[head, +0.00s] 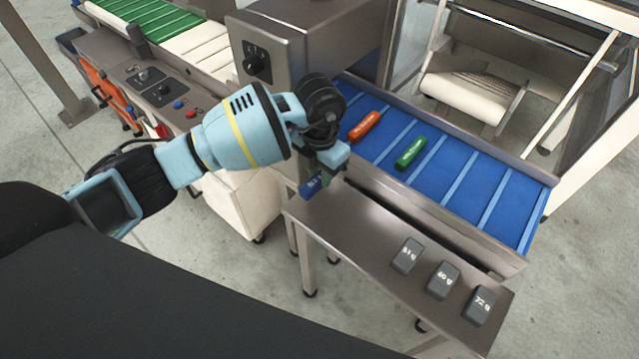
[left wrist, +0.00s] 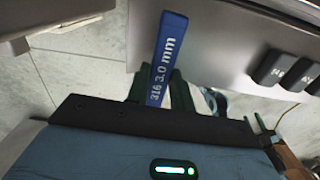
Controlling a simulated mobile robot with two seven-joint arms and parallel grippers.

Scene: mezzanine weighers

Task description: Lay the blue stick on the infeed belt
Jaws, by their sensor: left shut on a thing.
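The blue stick (head: 313,187) is held in my left gripper (head: 327,172), which points down just left of the metal shelf beside the blue belt. In the left wrist view the blue stick (left wrist: 168,45) stands between the fingers (left wrist: 157,93), with white lettering "316 3.0 mm" on it. The belt with blue slats (head: 475,192) lies to the right of the gripper, apart from the stick. An orange stick (head: 365,126) and a green stick (head: 411,152) lie on it. My right gripper is not in view.
Several dark grey blocks with white marks, such as this one (head: 408,255), sit on the metal shelf (head: 350,235). A steel housing with a black knob (head: 257,63) stands behind my left arm. A green and white belt (head: 150,20) and control panel (head: 160,92) are at upper left.

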